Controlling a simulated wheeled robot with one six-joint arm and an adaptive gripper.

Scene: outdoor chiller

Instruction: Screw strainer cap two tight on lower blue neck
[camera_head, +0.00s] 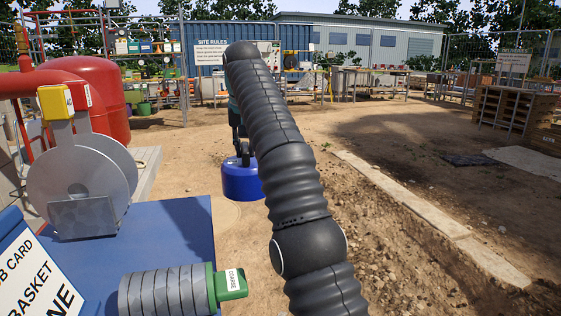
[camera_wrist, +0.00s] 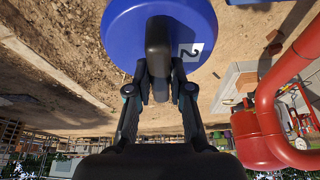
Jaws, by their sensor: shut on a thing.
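The blue strainer cap two (camera_head: 240,184) hangs in the air beyond my arm in the head view. In the wrist view the cap (camera_wrist: 122,30) shows a white label with a "2" and a dark bar handle (camera_wrist: 158,45). My gripper (camera_wrist: 159,83) is shut on that handle, one finger on each side. In the head view my gripper (camera_head: 240,150) is small and partly hidden by my arm. I cannot make out the lower blue neck in either view.
A red vessel with pipes (camera_head: 97,95) stands at the left; it also shows in the wrist view (camera_wrist: 258,140). A blue bench (camera_head: 175,235) at the front left holds a grey basket (camera_head: 165,291) with a green end. Open dirt lies around the cap. A kerb (camera_head: 400,205) runs along the right.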

